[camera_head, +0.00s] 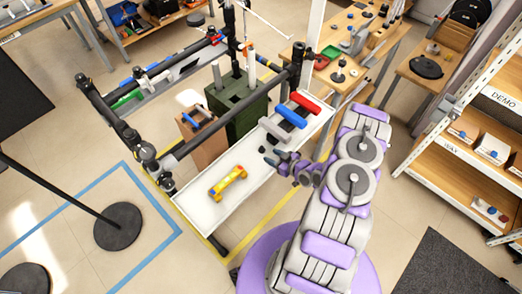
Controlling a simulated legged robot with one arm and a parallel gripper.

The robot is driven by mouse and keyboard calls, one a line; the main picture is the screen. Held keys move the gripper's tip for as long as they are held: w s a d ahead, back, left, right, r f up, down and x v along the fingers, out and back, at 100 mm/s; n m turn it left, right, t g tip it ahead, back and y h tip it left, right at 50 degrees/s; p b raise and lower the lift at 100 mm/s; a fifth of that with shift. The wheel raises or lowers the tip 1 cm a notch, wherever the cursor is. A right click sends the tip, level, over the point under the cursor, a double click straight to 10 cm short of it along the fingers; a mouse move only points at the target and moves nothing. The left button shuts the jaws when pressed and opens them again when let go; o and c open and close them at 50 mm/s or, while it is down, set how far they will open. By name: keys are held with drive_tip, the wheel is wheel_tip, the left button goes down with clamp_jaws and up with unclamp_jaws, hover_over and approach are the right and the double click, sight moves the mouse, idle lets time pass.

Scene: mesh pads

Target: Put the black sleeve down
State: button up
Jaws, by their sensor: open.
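A small black piece that looks like the black sleeve (262,150) is on or just above the white tray (208,211), close to my fingertips. It is too small to tell whether it touches the tray or my fingers. My gripper (273,158) reaches in from the right, low over the middle of the tray. Its jaws are open, and they are small and partly blurred into the dark wrist parts.
On the tray, a yellow part (228,183) lies to the left; grey (275,130), blue (291,116) and red (306,103) pieces lie to the right. A dark pipe frame (215,124) runs along the tray's far side. A green box (239,108) stands behind.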

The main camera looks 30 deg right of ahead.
sight(263, 147)
drive_tip(key=x, duration=0.3)
drive_tip(key=shift+s+a, duration=0.1)
drive_tip(key=shift+a, duration=0.1)
drive_tip(key=shift+w+d+f+b, duration=0.2)
drive_tip(key=shift+w+d+f, duration=0.1)
drive_tip(key=shift+w+d, duration=0.25)
drive_tip(key=shift+w+d+f+b, duration=0.2)
drive_tip(key=shift+w+d+f, duration=0.05)
drive_tip(key=shift+w+d, duration=0.25)
drive_tip(key=w+a, duration=0.1)
drive_tip(key=w, duration=0.1)
drive_tip(key=w+a+f+b, duration=0.1)
drive_tip(key=w+a, duration=0.1)
drive_tip(key=shift+w+a+f, duration=0.1)
drive_tip(key=shift+a, duration=0.05)
drive_tip(key=shift+d, duration=0.9)
drive_tip(key=shift+c, duration=1.2)
drive_tip(key=shift+f, duration=0.1)
drive_tip(key=shift+c, duration=0.7)
drive_tip(key=shift+a, duration=0.6)
clamp_jaws()
drive_tip(key=shift+d, duration=0.1)
drive_tip(key=shift+d, duration=0.1)
